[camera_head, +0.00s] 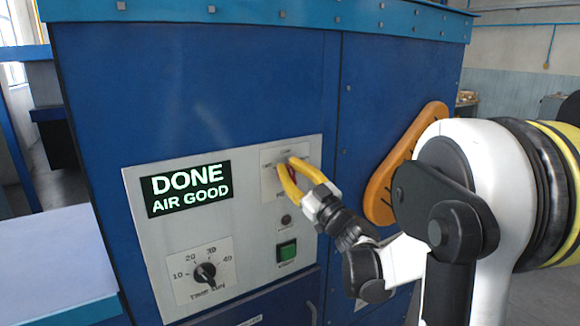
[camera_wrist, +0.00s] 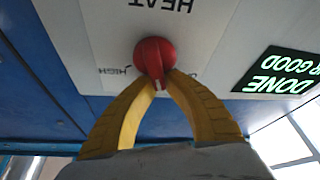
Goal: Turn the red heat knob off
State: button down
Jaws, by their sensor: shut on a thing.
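The red heat knob (camera_wrist: 155,58) sits on the white control panel (camera_head: 150,235) of a blue machine. In the wrist view it appears upside down, with the word HEAT above it and HIGH to its left; the lettering on its other side is mostly hidden. My gripper (camera_wrist: 158,84) has its two yellow fingers closed on the knob's grip. In the head view my gripper (camera_head: 285,168) reaches the panel's upper right, and its fingers hide most of the knob. Which mark the knob points to is hard to tell.
A display (camera_head: 188,189) reads DONE, AIR GOOD. Below are a black time dial (camera_head: 205,272), a dark round part (camera_head: 286,220) and a green button (camera_head: 287,250). A pale table (camera_head: 55,260) stands at left.

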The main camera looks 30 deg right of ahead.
jog(key=n+y, duration=0.1)
jog(key=n, duration=0.1)
jog(key=n+g+y, duration=0.1)
jog(key=n, duration=0.1)
jog(key=a+n+p, duration=0.1)
jog(key=n, duration=0.1)
jog(key=shift+f+g+y, duration=0.2)
jog(key=shift+g+y, duration=0.1)
jog(key=shift+y, duration=0.1)
jog(key=shift+a+f+n+g+y+p, duration=0.2)
jog(key=shift+n+g+y, duration=0.2)
jog(key=shift+n, duration=0.8)
jog(key=shift+a+f+n+g+y+p, duration=0.1)
jog(key=shift+f+n+g+y+p, duration=0.2)
jog(key=shift+n, duration=0.9)
jog(key=c, duration=1.4)
grip_release()
jog(key=v, duration=1.2)
jog(key=shift+r, duration=0.2)
